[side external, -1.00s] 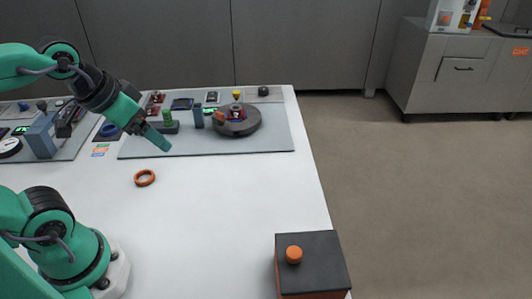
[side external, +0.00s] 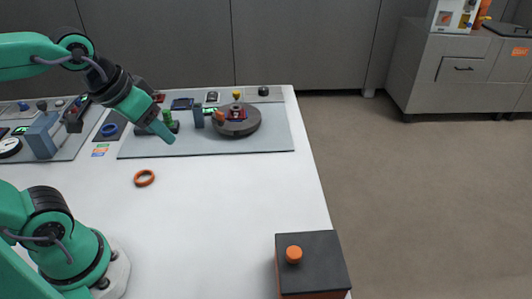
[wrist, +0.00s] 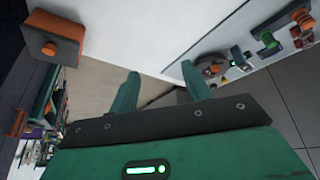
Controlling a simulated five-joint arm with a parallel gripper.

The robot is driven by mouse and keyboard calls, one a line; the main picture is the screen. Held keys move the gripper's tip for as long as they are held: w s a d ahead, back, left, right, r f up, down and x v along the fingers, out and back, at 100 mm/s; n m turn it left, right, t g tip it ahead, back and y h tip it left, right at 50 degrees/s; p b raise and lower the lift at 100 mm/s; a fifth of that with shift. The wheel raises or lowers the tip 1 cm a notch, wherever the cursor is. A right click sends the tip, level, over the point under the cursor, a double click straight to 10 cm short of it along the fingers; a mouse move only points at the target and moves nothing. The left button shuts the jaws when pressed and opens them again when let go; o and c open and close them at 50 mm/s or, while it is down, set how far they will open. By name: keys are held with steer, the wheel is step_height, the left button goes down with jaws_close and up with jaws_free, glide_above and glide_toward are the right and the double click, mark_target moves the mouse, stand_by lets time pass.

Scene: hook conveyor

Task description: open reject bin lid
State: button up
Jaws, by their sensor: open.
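The reject bin (side external: 312,294) is an orange box at the table's front right corner in the side view. Its dark lid (side external: 325,262) lies flat and shut on top, with a round orange knob (side external: 294,254) near the left edge. The wrist view shows the dark lid (wrist: 45,30) and its knob (wrist: 49,49) at the upper left. My gripper (side external: 171,138) is over the back left of the table, far from the bin. In the wrist view, its two green fingers (wrist: 160,72) are apart, with nothing between them.
An orange ring (side external: 144,178) lies on the white table. A grey mat (side external: 270,142) at the back carries a dark round turntable (side external: 237,125) and several small parts. Another equipment panel (side external: 70,150) is at the left. The table between ring and bin is clear.

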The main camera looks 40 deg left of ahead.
steer(key=w+d+n+g, duration=0.2)
steer(key=w+d, duration=0.3)
steer(key=d, duration=0.3)
steer(key=n+g, duration=0.3)
steer(key=n, duration=0.1)
glide_above(294, 252)
step_height(294, 252, down, 8)
steer(key=shift+f, duration=0.1)
steer(key=shift+f, duration=3.9)
steer(key=shift+c, duration=0.2)
jaws_close()
